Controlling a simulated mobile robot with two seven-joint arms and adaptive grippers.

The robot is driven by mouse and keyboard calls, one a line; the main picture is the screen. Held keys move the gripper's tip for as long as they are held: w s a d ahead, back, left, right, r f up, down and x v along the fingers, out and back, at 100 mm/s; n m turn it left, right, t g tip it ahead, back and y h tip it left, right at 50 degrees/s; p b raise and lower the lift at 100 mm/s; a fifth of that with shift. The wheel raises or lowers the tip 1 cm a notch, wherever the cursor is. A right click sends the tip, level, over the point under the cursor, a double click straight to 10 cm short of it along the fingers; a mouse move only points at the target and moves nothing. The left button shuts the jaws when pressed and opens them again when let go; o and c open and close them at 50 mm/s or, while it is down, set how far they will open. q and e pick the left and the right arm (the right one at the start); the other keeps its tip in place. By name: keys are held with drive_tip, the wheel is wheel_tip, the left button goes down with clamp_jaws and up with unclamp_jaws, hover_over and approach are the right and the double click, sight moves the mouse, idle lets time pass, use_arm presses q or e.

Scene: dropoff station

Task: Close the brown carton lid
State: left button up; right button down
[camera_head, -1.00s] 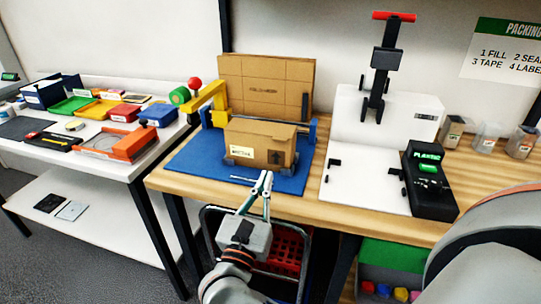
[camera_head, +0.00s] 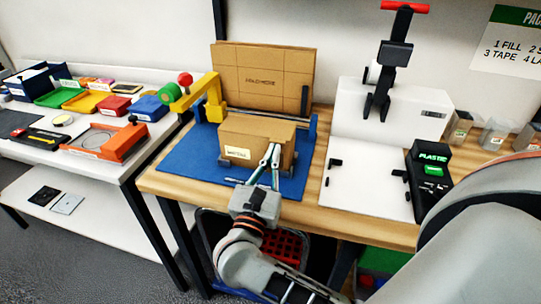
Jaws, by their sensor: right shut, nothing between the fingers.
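The brown carton (camera_head: 240,136) sits on the blue mat (camera_head: 180,156) on the wooden bench, with a pale label on its front face. A tall brown panel (camera_head: 262,72) stands upright behind it; I cannot tell whether it is joined to the carton as its lid. My right gripper (camera_head: 271,154) is shut and empty, its fingertips in front of the carton's right part, overlapping its front face in the picture. I cannot tell whether they touch it. The left gripper is not in view.
A white press (camera_head: 385,112) and a black PLASTIC unit (camera_head: 432,178) stand to the right. A white table (camera_head: 90,172) with coloured trays is at left. A red basket (camera_head: 282,243) is below the bench.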

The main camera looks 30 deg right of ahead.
sight(273, 141)
drive_tip(key=shift+w+d, duration=0.1)
wheel_tip(273, 141, up, 4)
drive_tip(key=g+y+p, duration=0.1)
drive_tip(key=y+p, duration=0.1)
drive_tip(key=p, duration=0.4)
drive_tip(key=shift+r+g, duration=0.15)
drive_tip(key=shift+g, duration=0.25)
drive_tip(key=shift+w+d+r+p, duration=0.1)
drive_tip(key=shift+d+r, duration=0.05)
drive_tip(key=shift+r, duration=0.4)
drive_tip(key=shift+w+d+r+p, duration=0.1)
drive_tip(key=shift+d+r+p, duration=0.05)
drive_tip(key=shift+r, duration=0.4)
drive_tip(key=shift+w+d+r+p, duration=0.1)
drive_tip(key=shift+d+r, duration=0.05)
drive_tip(key=shift+r, duration=0.4)
